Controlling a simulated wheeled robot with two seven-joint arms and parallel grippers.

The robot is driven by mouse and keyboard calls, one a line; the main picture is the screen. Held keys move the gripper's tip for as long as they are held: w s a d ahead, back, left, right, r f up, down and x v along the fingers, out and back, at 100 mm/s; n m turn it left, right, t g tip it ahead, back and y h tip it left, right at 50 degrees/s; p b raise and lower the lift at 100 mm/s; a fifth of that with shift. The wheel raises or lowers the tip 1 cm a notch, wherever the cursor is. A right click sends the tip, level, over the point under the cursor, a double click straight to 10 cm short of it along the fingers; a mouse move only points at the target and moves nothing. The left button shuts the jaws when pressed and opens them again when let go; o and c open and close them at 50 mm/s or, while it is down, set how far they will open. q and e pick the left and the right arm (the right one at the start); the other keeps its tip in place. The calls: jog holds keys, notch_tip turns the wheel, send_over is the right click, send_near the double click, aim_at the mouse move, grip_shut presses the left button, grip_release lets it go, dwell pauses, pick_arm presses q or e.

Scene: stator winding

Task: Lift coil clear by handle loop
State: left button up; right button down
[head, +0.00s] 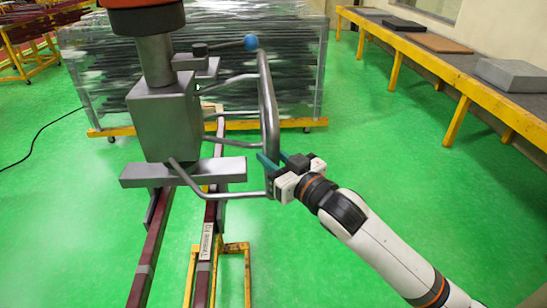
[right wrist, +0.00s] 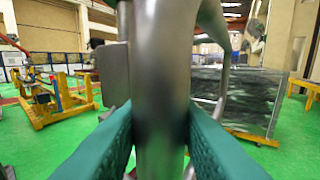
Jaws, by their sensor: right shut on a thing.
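The grey metal handle loop (head: 268,105) stands out to the right of a grey lifting device (head: 163,120), which hangs from an orange part at the top. My right gripper (head: 270,163) is shut on the lower part of the loop's upright tube. In the right wrist view the tube (right wrist: 160,90) stands upright between the teal finger pads. The maroon coil (head: 150,250) shows as two long bars running under the device's grey crossbar (head: 184,172) toward me; one bears a white label. How the device grips the coil is hidden. My left gripper is not in view.
A yellow trestle (head: 247,275) stands below the coil; I cannot tell whether they touch. A wrapped rack (head: 300,75) on a yellow base stands behind. A long bench (head: 430,60) with flat blocks runs along the right wall. Green floor is clear at the right.

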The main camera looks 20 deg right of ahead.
jog(key=shift+r, duration=0.1)
jog(key=c, duration=1.1)
grip_release()
jog(key=shift+a, duration=0.1)
jog(key=shift+o, duration=0.2)
